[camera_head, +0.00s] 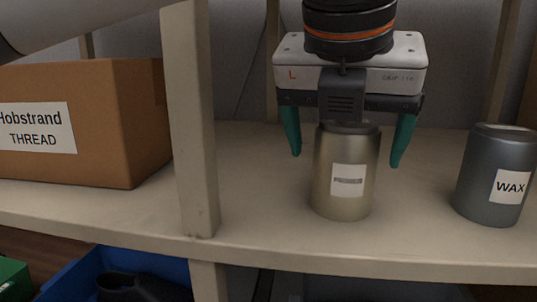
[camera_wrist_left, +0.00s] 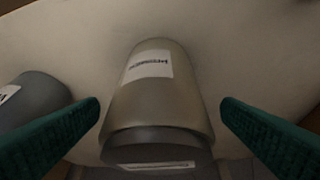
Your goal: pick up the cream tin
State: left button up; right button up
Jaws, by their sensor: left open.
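The cream tin (camera_head: 345,193) is a beige-gold cylinder with a small white label, standing upright on the shelf. The label's print is too small to read. My left gripper (camera_head: 347,158) is open above it, with one teal finger to each side of the tin's upper part. In the left wrist view the tin (camera_wrist_left: 160,98) lies between the two spread fingers (camera_wrist_left: 160,115), with a gap on both sides. Part of its top is hidden behind the gripper body in the head view. My right gripper is not in view.
A dark grey tin labelled WAX (camera_head: 490,190) stands to the right on the same shelf (camera_head: 270,225). A shelf post (camera_head: 190,120) rises to the left, with a cardboard box labelled Hobstrand THREAD (camera_head: 135,120) beyond it. A blue bin (camera_head: 75,275) is below.

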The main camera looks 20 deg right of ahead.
pick_arm(q)
jog(key=shift+x, duration=1.55)
jog(key=shift+d, duration=0.1)
jog(key=shift+c, duration=0.5)
jog(key=c, duration=1.2)
jog(key=shift+r, duration=0.15)
